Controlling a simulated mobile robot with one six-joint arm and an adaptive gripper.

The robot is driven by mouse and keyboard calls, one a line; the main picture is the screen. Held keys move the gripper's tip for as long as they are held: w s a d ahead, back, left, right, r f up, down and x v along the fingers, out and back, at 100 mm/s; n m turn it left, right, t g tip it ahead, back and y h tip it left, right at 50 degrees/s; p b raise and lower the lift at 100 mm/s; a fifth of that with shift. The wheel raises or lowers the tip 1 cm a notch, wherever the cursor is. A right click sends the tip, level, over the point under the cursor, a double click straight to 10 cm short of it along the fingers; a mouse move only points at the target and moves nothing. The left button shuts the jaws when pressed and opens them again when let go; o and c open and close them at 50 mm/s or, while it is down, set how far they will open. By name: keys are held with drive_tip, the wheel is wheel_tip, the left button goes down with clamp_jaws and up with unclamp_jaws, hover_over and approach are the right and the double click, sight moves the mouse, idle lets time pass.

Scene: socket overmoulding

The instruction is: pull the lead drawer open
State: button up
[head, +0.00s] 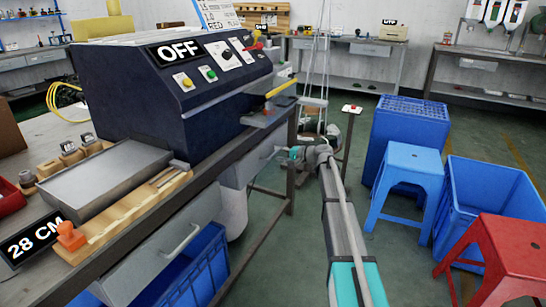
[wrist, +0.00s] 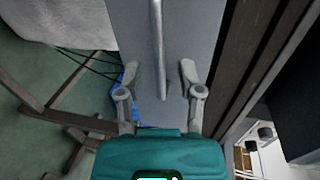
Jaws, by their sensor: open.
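A grey drawer front under the workbench fills the middle of the wrist view (wrist: 180,30). Its metal bar handle (wrist: 158,50) runs down from the top edge, and its near end lies between my fingers. My gripper (wrist: 160,72) is open, with one finger on each side of the handle and a visible gap to each. In the head view my gripper (head: 289,156) is beside the farther grey drawer (head: 245,163), below the machine. A nearer grey drawer (head: 150,262) with a bar handle (head: 181,239) is at lower left. No label naming the lead drawer is visible.
The dark blue machine (head: 170,90) marked OFF stands on the bench above. A bench leg (head: 291,165) is close to my gripper. A blue crate (head: 205,262) sits under the bench. Blue stools and bins (head: 408,165) and a red stool (head: 512,245) stand at right.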

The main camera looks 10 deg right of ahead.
sight(273, 154)
drive_tip(key=shift+x, duration=1.4)
clamp_jaws()
drive_tip(key=shift+a, duration=0.15)
